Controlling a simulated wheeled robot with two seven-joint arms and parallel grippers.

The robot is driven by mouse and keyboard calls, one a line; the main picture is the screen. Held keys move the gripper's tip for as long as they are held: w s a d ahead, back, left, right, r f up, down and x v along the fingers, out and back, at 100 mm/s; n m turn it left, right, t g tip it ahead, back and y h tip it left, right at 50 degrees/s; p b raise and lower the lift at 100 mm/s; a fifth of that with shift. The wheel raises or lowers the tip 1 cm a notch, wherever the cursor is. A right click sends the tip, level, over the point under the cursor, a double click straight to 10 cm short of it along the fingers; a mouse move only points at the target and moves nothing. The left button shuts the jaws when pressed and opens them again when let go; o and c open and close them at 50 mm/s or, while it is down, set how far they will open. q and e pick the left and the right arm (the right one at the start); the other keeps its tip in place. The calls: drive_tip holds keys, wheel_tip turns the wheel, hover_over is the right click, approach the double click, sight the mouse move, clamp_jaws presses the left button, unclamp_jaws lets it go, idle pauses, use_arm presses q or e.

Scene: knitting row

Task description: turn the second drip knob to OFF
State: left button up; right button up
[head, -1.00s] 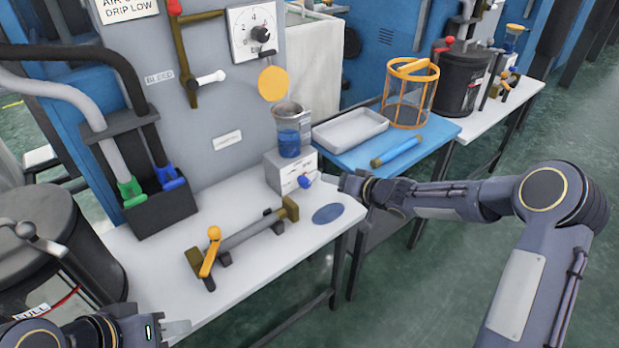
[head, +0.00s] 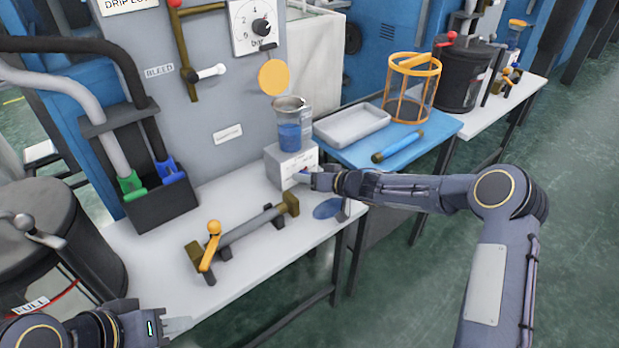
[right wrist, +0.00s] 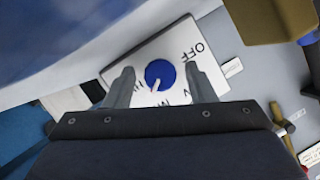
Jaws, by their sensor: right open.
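The drip knob (right wrist: 160,74) is a round blue knob with a pale pointer, on the front of a white box (head: 279,171) under a beaker of blue liquid (head: 289,138). In the right wrist view the pointer is directed down, away from the word OFF at the knob's upper right. My right gripper (right wrist: 158,72) is open, one finger on each side of the knob; I cannot tell whether they touch it. In the head view my right gripper (head: 306,179) hides the knob. My left gripper (head: 178,325) is low at the left, its finger gap unclear.
A brass bar assembly with an orange handle (head: 212,245) lies on the white table (head: 160,268). A dark blue disc (head: 327,208) lies near its right edge. A blue table (head: 362,155) behind holds a white tray (head: 351,125) and an orange-framed basket (head: 411,88).

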drive_tip(key=shift+c, duration=0.4)
drive_tip(key=c, duration=0.9)
drive_tip(key=shift+a+n+h+b, duration=0.1)
drive_tip(key=shift+n+h+b, duration=0.25)
drive_tip(key=shift+b, duration=0.3)
drive_tip(key=n+h+b, duration=0.1)
drive_tip(key=b, duration=0.3)
drive_tip(key=n+t+h+b, duration=0.1)
drive_tip(key=n+b, duration=0.1)
drive_tip(key=b, duration=0.1)
drive_tip(key=shift+s+a+f+t+b, duration=0.1)
drive_tip(key=shift+s+f+t+b, duration=0.05)
drive_tip(key=shift+t+b, duration=0.2)
drive_tip(key=shift+r+n+h+b, duration=0.25)
drive_tip(key=shift+n+b, duration=0.2)
drive_tip(key=shift+b, duration=0.45)
drive_tip(key=o, duration=1)
